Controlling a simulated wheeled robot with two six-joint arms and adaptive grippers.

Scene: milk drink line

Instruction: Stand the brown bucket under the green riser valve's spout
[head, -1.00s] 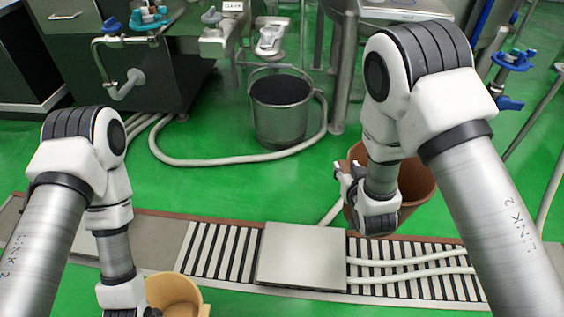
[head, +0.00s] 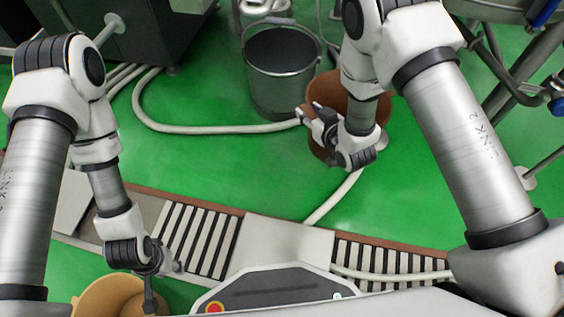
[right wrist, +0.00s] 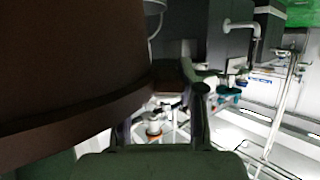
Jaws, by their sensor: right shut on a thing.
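The brown bucket (head: 373,102) hangs upright in the head view, right of the steel bucket and partly hidden by my right arm. My right gripper (head: 318,122) is shut on its rim. In the right wrist view the brown bucket (right wrist: 70,60) fills the left side, with its rim reaching my right gripper (right wrist: 160,115). The green riser valve cannot be made out for certain. A blue handle (head: 557,105) shows at the head view's right edge. My left gripper (head: 165,280) has its fingers apart beside a tan bucket (head: 95,300), near its rim.
The steel bucket (head: 283,75) stands on the floor, with a pale hose (head: 190,129) around its front. A drain grate with a plate (head: 285,245) crosses the foreground. Steel pipes (head: 510,75) stand at the right. The green floor (head: 225,165) between is clear.

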